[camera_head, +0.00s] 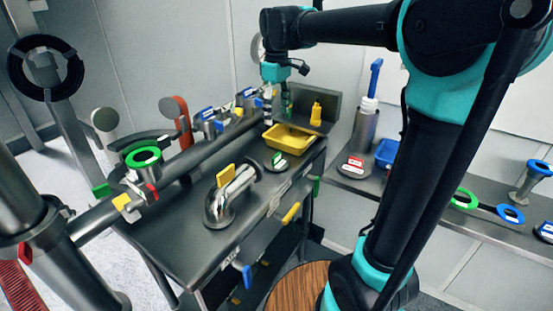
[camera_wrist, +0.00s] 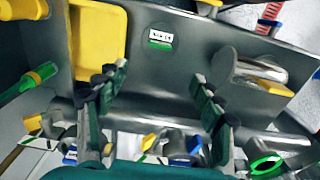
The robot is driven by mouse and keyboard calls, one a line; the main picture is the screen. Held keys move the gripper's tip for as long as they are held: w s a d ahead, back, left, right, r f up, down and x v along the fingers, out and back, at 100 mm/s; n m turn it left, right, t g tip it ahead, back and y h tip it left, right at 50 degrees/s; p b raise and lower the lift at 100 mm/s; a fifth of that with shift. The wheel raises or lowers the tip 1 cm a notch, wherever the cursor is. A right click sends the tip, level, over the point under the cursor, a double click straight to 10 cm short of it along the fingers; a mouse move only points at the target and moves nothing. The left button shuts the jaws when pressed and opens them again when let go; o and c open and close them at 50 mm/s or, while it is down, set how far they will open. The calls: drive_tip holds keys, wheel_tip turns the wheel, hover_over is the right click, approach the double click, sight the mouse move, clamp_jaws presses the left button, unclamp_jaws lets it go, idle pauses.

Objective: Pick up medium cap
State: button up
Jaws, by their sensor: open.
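A dark round cap with a green and white label (camera_head: 276,164) lies on the metal table between the yellow tray and the curved steel pipe; I cannot read its size. Its label also shows in the wrist view (camera_wrist: 160,42), at upper centre, ahead of and between my fingers. A similar cap with a red and white label (camera_head: 352,170) lies on the right-hand shelf. My gripper (camera_head: 277,108) is above the back of the table, behind the tray and apart from the caps. In the wrist view its fingers (camera_wrist: 158,92) are spread with nothing between them.
A yellow tray (camera_head: 289,139) stands close to the green-labelled cap. A curved steel pipe with a yellow handle (camera_head: 229,192) stands nearer the front. Several small valves with blue and yellow tags (camera_head: 208,122) line the table's left back. The shelf holds a steel bottle (camera_head: 364,131).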

sight(276, 155)
wheel_tip(276, 155, down, 16)
drive_tip(key=shift+f, duration=0.1)
idle(0.5)
drive_tip(key=c, duration=1.4)
wheel_tip(276, 155, up, 20)
